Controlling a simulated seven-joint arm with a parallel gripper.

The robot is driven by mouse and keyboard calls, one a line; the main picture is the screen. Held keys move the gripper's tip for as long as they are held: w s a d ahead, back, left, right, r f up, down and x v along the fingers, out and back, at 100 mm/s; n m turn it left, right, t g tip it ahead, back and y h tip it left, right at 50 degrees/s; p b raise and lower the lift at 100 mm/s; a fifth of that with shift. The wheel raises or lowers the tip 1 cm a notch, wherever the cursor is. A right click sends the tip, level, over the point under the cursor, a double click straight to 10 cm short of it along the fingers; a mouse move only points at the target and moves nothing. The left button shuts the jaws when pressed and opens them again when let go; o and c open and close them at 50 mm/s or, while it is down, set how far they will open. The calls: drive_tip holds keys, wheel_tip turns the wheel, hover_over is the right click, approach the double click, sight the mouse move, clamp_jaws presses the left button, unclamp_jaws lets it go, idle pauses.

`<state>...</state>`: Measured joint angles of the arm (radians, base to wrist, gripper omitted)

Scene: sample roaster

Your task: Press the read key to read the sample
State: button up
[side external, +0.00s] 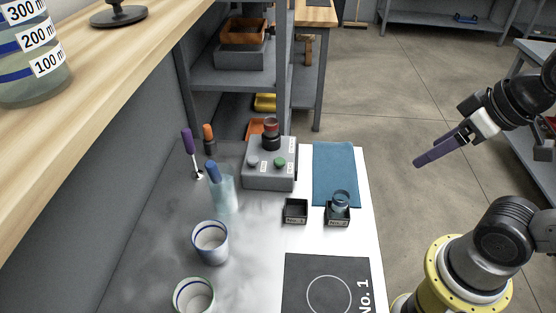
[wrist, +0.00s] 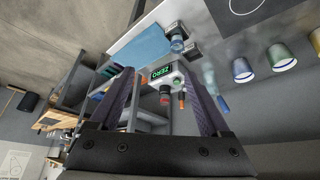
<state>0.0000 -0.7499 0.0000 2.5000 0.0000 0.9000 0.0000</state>
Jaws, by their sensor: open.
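A grey reader box (side external: 269,178) stands on the white bench, with a pale grey key (side external: 253,161) on the left and a green key (side external: 280,162) on the right of its face. The labels near the keys are too small to read, so I cannot tell which is the read key. A black and red cylinder (side external: 270,133) stands on its top. In the wrist view, its display (wrist: 161,72) shows "ZERO" in green. My gripper (side external: 431,153) is open and empty, raised to the right of the bench, well apart from the box. Its purple fingers frame the box in the wrist view.
A small jar (side external: 341,200) sits in the right of two black holders; the left holder (side external: 295,211) looks empty. A blue mat (side external: 336,172), a black "No. 1" plate (side external: 305,267), cups (side external: 210,242) and a tall glass (side external: 223,195) are nearby. A wooden shelf (side external: 110,80) overhangs the left.

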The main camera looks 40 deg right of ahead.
clamp_jaws()
idle(0.5)
idle(1.4)
